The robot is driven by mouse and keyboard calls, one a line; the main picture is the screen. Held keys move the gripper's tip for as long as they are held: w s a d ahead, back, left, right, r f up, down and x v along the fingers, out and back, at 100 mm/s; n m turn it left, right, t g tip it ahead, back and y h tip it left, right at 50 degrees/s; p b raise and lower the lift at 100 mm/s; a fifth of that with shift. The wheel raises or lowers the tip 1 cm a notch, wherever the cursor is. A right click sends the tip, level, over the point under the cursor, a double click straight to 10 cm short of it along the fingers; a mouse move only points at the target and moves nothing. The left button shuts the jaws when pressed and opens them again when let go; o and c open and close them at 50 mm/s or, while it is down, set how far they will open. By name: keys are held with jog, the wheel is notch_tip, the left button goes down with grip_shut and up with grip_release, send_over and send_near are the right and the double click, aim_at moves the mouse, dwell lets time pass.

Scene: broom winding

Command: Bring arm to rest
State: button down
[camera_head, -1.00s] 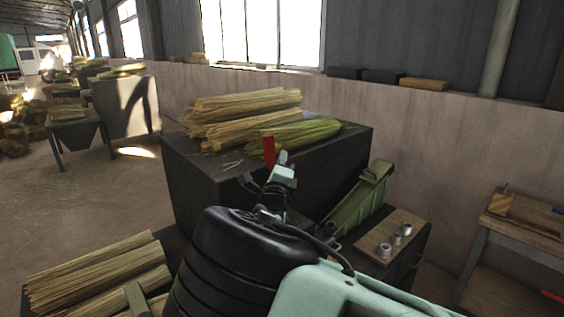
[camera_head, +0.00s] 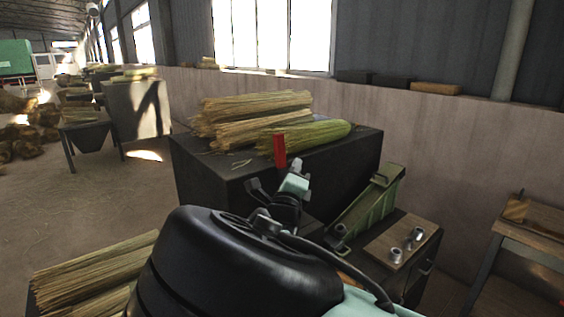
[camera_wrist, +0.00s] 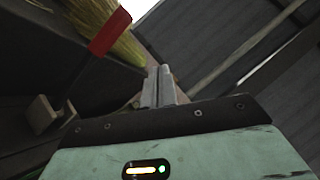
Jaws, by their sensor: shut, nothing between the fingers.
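In the wrist view my gripper (camera_wrist: 160,80) is shut, with its grey fingers together and nothing between them. Its mint-green body and black band fill the lower part of that view. A red handle (camera_wrist: 110,32) on a dark rod stands to the left of the fingers, apart from them. In the head view the red handle (camera_head: 280,151) stands in front of the dark table. My large black arm link covers the lower middle.
Straw bundles (camera_head: 255,113) and a greener bundle (camera_head: 310,136) lie on the dark table (camera_head: 225,178). A green sloped chute (camera_head: 372,208) and a wooden board (camera_head: 396,247) with metal cups are at right. More straw (camera_head: 90,272) lies lower left. Open floor is at left.

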jog(key=s+d+f+m+g+h+b, duration=0.1)
jog(key=s+d+f+m+g+h, duration=0.2)
jog(key=d+m, duration=0.35)
jog(key=s+d+f+m+g+h+b, duration=0.1)
jog(key=s+d+f+m+g+h, duration=0.1)
jog(key=d+f+m+g, duration=0.4)
jog(key=s+d+f+m+g+y, duration=0.1)
jog(key=s+d+f+m+g, duration=0.35)
jog(key=s+m, duration=0.25)
jog(key=s+a+m+g+y+b, duration=0.1)
jog(key=s+a+m+g+y, duration=0.1)
jog(key=s+m, duration=0.4)
jog(key=s+a+m+g+y+b, duration=0.2)
jog(key=s+a+m+g+y, duration=0.1)
jog(key=s, duration=1)
jog(key=s+a+m+g+y+b, duration=0.1)
jog(key=s+a+m+y, duration=0.3)
jog(key=s+m, duration=0.5)
jog(key=shift+s+a+r+g+y, duration=0.35)
jog(key=shift+g+y, duration=0.3)
jog(key=shift+y, duration=0.15)
jog(key=shift+m, duration=0.25)
